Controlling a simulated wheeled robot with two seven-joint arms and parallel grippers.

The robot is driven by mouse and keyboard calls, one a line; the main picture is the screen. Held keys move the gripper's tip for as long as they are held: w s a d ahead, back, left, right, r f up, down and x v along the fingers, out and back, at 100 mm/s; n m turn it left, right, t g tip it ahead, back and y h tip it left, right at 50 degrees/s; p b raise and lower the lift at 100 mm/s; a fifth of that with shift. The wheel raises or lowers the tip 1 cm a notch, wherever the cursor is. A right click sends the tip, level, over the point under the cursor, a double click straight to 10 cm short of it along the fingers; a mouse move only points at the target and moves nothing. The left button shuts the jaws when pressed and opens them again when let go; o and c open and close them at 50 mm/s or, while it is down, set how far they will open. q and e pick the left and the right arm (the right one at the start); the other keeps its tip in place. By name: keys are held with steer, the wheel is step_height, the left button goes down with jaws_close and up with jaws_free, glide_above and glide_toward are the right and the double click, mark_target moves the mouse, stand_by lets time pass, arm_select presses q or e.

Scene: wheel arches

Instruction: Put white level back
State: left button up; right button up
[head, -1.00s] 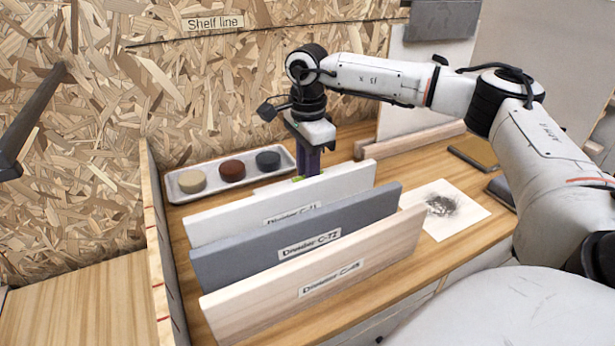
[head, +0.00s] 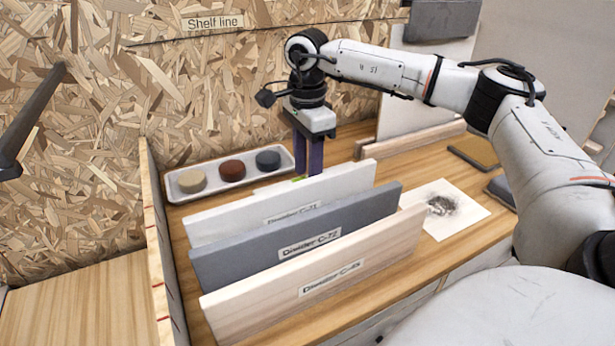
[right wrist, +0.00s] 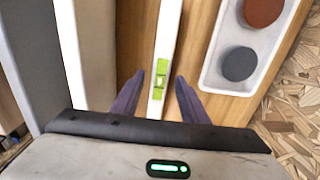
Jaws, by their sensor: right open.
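The white level (right wrist: 168,40) is a narrow white bar with a green vial, lying lengthwise between my fingers in the right wrist view. In the head view only a little of it (head: 299,178) shows behind the white divider (head: 270,205); the rest is hidden. My right gripper (right wrist: 160,76) is open, with one finger on each side of the level and a gap visible on both sides. In the head view my right gripper (head: 308,170) points down just behind the white divider. My left gripper is out of view.
A grey divider (head: 300,235) and a pale wood divider (head: 320,290) stand in front of the white one. A white tray (head: 214,191) with beige, red-brown and grey pucks lies behind, left. Paper with dark shavings (head: 470,210) lies right. A chipboard wall (head: 90,130) bounds the back.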

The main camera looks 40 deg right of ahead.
step_height(320, 180, up, 10)
steer(key=shift+f, duration=0.15)
stand_by(0.7)
